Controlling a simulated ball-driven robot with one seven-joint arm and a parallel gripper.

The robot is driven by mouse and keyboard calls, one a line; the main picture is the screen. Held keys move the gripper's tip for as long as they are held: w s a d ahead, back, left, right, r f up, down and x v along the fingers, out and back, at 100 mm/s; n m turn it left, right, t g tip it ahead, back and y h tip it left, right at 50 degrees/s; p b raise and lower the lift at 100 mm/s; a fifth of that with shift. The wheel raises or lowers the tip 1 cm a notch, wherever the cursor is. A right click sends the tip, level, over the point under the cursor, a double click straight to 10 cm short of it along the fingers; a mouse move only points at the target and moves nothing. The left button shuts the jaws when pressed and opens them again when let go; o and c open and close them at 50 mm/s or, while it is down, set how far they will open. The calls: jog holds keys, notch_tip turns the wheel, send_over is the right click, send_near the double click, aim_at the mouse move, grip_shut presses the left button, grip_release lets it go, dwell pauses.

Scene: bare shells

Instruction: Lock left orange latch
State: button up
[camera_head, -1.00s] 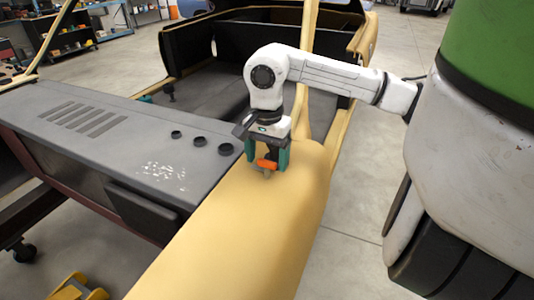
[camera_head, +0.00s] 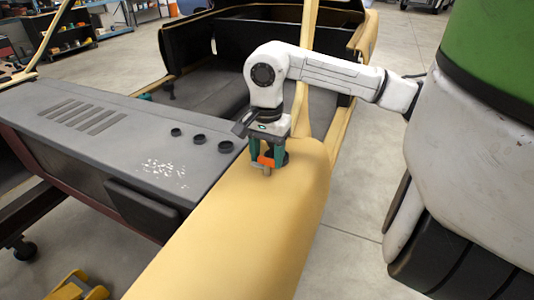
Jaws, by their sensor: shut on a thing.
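The orange latch (camera_head: 266,161) stands on the tan body panel (camera_head: 240,235), near the right end of the grey dashboard-like panel. My gripper (camera_head: 268,163) points down over it with its teal fingers shut on the latch. The fingers hide part of the latch. I cannot tell from this view whether the latch is locked.
The grey panel (camera_head: 120,145) with vents and several dark round knobs lies left of the latch. A tan pillar (camera_head: 309,110) rises behind my arm. Open concrete floor (camera_head: 350,240) lies right of the body panel. A yellow object (camera_head: 78,288) sits at the lower left.

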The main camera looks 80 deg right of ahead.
jog(key=shift+f+b, duration=0.15)
jog(key=shift+b, duration=0.35)
jog(key=m+b, duration=0.3)
jog(key=b, duration=0.1)
jog(key=shift+f+b, duration=0.2)
jog(key=shift+b, duration=0.15)
jog(key=m+b, duration=0.5)
jog(key=b, duration=0.1)
jog(key=shift+r, duration=0.1)
jog(key=m+b, duration=0.4)
jog(key=m, duration=0.1)
jog(key=shift+r+m+b, duration=0.1)
jog(key=shift+m+b, duration=0.25)
jog(key=shift+m, duration=0.05)
jog(key=shift+r+m+b, duration=0.2)
jog(key=shift+m+b, duration=0.95)
jog(key=shift+m, duration=1.05)
jog(key=o, duration=1)
jog(key=shift+o, duration=0.2)
